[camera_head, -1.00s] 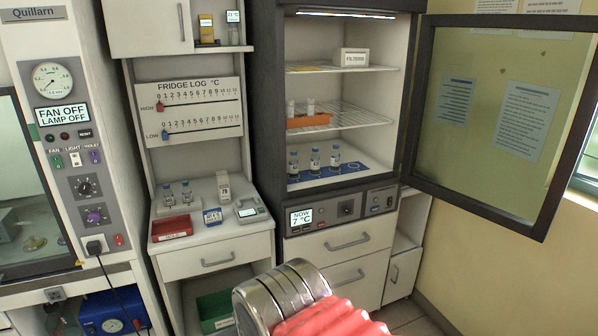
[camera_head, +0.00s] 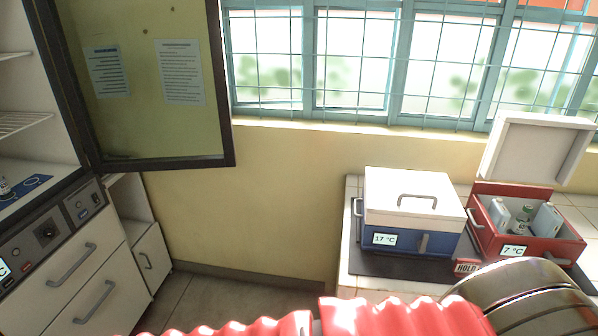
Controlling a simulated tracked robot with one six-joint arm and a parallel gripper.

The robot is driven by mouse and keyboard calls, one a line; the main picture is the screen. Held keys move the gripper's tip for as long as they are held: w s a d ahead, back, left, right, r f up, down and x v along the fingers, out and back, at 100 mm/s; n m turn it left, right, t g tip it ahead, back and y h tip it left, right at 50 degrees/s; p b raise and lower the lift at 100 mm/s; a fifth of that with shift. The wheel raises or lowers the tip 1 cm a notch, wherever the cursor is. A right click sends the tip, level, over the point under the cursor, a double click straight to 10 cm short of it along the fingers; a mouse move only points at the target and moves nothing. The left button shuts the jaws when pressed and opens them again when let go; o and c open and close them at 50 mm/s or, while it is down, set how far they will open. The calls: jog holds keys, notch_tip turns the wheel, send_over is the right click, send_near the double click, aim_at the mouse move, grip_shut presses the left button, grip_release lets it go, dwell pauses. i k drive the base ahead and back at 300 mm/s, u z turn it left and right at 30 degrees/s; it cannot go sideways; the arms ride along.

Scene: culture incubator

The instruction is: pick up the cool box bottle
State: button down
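A red cool box (camera_head: 484,231) stands at the right on a tiled counter, its white lid (camera_head: 537,146) raised open. Its display reads 7 °C. Inside it is a small bottle (camera_head: 521,219), which looks upright, between pale blocks like cold packs (camera_head: 548,219). To its left a blue cool box (camera_head: 415,241) with a white handled lid is shut; its display reads 17 °C. I cannot see inside that one. My gripper is not in view; only parts of my arm show along the bottom edge, below the red box.
The incubator's glass door (camera_head: 150,80) hangs open at the left, with a bottle (camera_head: 4,187) on the shelf at the picture's edge. A barred window (camera_head: 400,65) is behind the counter. A red "HOLD" label (camera_head: 467,268) lies in front of the red box. Floor between is clear.

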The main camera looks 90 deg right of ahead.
aim_at(522, 219)
jog(key=z, duration=4.85)
